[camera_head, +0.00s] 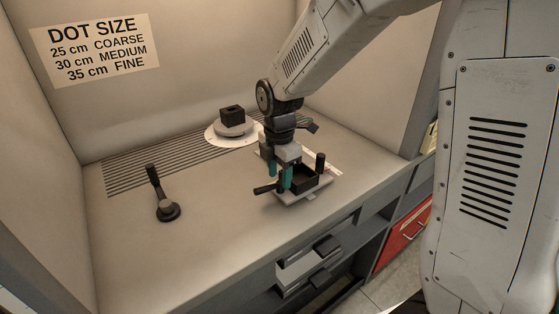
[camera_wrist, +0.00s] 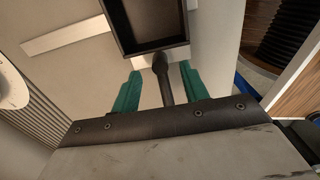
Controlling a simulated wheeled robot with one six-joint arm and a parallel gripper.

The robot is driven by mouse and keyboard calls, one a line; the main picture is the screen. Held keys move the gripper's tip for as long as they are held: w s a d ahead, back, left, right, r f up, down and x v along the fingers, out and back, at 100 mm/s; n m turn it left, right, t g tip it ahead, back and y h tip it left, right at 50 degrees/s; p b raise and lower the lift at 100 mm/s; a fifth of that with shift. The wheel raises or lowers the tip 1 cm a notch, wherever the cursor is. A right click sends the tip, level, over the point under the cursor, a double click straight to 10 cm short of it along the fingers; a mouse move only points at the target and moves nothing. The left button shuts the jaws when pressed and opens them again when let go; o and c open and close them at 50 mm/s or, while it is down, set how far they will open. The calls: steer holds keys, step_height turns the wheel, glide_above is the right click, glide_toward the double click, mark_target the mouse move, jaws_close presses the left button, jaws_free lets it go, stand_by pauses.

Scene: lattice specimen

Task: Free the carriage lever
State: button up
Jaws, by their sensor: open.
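The carriage (camera_head: 318,185) is a pale plate on the bench with an open black box (camera_head: 304,178) on it. The box also shows at the top of the wrist view (camera_wrist: 148,48). A black lever with a rounded end (camera_head: 265,189) sticks out at the carriage's left. In the wrist view a dark lever (camera_wrist: 166,85) lies between my teal fingertips, with a gap showing on each side. My gripper (camera_head: 278,178) is open, pointing down by the box's left side; its fingers also show in the wrist view (camera_wrist: 160,88). Finger height relative to the lever is unclear.
A black block (camera_head: 232,114) sits on a round pale stand (camera_head: 234,128) behind. A separate black lever (camera_head: 158,186) stands on the left bench.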

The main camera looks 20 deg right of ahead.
steer(key=shift+f, duration=0.85)
jaws_close()
steer(key=shift+n, duration=1.7)
steer(key=n, duration=0.3)
steer(key=shift+n, duration=0.3)
steer(key=n, duration=0.3)
